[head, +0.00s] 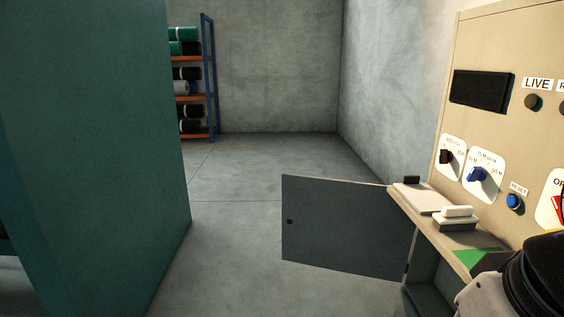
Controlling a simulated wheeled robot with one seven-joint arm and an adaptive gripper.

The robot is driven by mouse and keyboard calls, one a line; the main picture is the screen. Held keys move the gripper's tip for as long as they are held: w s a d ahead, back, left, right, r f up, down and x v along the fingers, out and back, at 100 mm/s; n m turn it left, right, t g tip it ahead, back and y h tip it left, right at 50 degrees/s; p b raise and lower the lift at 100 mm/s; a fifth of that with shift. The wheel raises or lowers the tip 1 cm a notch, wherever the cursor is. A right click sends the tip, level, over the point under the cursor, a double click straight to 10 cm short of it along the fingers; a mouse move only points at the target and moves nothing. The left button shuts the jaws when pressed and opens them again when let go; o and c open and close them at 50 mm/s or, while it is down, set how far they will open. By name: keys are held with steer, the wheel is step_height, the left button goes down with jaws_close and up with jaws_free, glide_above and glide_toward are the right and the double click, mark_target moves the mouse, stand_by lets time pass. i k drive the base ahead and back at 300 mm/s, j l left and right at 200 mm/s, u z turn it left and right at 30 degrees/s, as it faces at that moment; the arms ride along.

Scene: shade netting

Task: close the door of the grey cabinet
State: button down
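The grey cabinet door (345,232) stands wide open, swung out to the left from its hinge side near the cabinet. A small dark fitting (289,222) sits near its free left edge. The cabinet (428,275) is under the beige ledge of a control panel, and only part of its opening shows. Part of my arm (535,278), black and white, covers the lower right corner. My gripper is not in view, so its distance from the door cannot be told.
The beige control panel (500,60) has knobs, a blue button and a ledge (430,228) bearing small items. A large teal block (100,150) fills the left side. A rack (211,85) with rolls stands at the back. The floor (235,220) left of the door is clear.

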mark_target(355, 228)
steer(key=u, duration=0.45)
steer(key=i, duration=5.3)
steer(key=i+j+z, duration=0.15)
steer(key=i+z, duration=0.25)
steer(key=i+j+z, duration=0.45)
steer(key=l+z, duration=0.1)
steer(key=z, duration=3.8)
steer(key=k+j+z, duration=0.15)
steer(key=j, duration=0.15)
steer(key=k+j+z, duration=0.1)
steer(key=k+j, duration=0.05)
steer(key=j, duration=0.1)
